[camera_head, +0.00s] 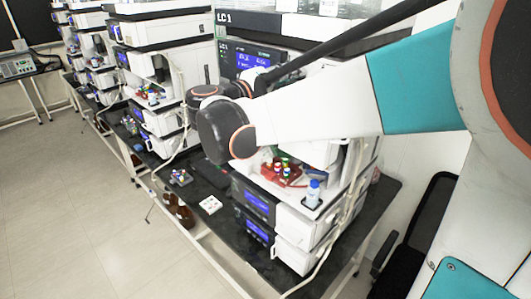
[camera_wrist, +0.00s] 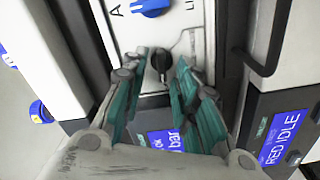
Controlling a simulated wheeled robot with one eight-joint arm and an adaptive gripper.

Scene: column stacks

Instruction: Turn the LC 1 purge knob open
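The LC 1 stack shows in the head view with its label (camera_head: 224,18) at the top. In the wrist view a small dark knob (camera_wrist: 161,61) sits on a white panel (camera_wrist: 124,40), its printed word not readable. I cannot confirm from lettering that it is the purge knob. My gripper (camera_wrist: 162,58) has its two teal fingers apart, one on each side of the dark knob. I cannot tell whether they touch it. In the head view my arm hides the gripper and this panel.
A blue knob (camera_wrist: 150,8) is just above the dark one. Another blue knob (camera_wrist: 40,112) is at left. A dark handle (camera_wrist: 268,45) stands at right, above a blue screen (camera_wrist: 283,136). A red tray (camera_head: 283,177) of vials sits below my arm.

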